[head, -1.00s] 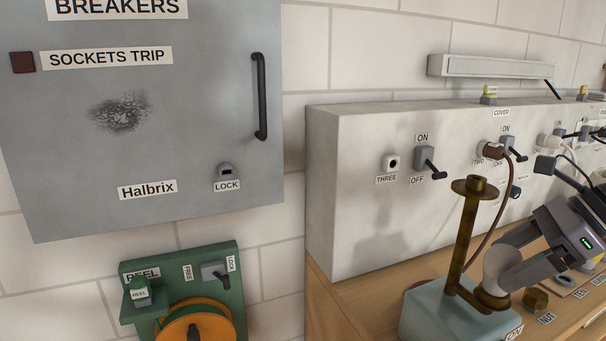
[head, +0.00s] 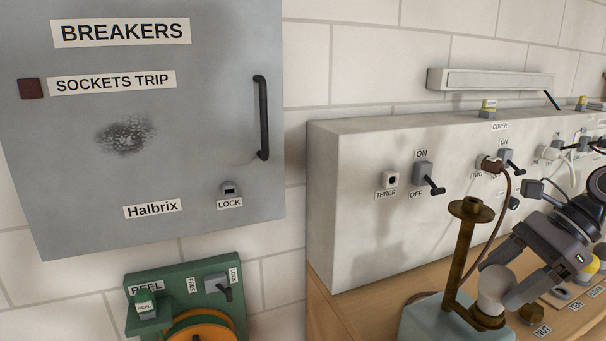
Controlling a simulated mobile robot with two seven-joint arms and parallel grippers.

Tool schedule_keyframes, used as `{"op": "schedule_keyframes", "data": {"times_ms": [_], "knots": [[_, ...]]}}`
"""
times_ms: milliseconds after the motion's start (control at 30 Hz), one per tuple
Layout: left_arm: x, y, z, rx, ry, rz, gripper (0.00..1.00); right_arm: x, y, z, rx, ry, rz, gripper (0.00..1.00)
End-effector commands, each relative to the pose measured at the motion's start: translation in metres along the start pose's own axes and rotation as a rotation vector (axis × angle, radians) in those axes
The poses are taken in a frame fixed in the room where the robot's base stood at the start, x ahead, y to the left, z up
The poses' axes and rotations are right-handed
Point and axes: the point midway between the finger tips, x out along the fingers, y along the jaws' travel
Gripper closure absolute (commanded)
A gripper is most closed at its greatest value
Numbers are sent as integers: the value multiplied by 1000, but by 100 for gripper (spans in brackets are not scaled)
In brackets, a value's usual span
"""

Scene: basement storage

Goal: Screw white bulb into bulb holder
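The white bulb (head: 492,287) stands at the front of the lamp, just above a brass cup (head: 485,319) that looks like the bulb holder. Its lower end meets the cup; how deep it sits is hidden. The cup is on an arm at the foot of a bronze post (head: 463,250) on a pale teal base (head: 425,322). My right gripper (head: 503,281) reaches in from the right with its fingers on either side of the bulb, seemingly closed on it. My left gripper is not in view.
A grey switch panel (head: 345,230) with plugs and cords stands behind the lamp. A brown cord (head: 505,205) hangs close to the post and gripper. A brass nut (head: 531,313) lies right of the cup. A breaker cabinet (head: 150,170) and green reel (head: 180,290) are at left.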

Motion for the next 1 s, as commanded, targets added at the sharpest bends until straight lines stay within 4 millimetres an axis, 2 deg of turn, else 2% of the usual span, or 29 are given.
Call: {"op": "schedule_keyframes", "data": {"times_ms": [33, 100, 133, 167, 200, 1000], "knots": [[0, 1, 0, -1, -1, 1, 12, 0, 0, 0, 0, 0, -1, 50], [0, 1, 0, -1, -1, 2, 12, 0, 0, 0, 1, 0, -1, 72], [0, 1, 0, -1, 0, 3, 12, 0, 0, 0, 1, 0, -1, 81], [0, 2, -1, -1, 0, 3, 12, 0, 0, 0, 1, 0, -1, 81], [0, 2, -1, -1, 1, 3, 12, 0, 0, 0, 1, 0, -2, 87], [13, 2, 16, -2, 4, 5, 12, 1, 4, -1, 237, 1, -203, 87]]}}
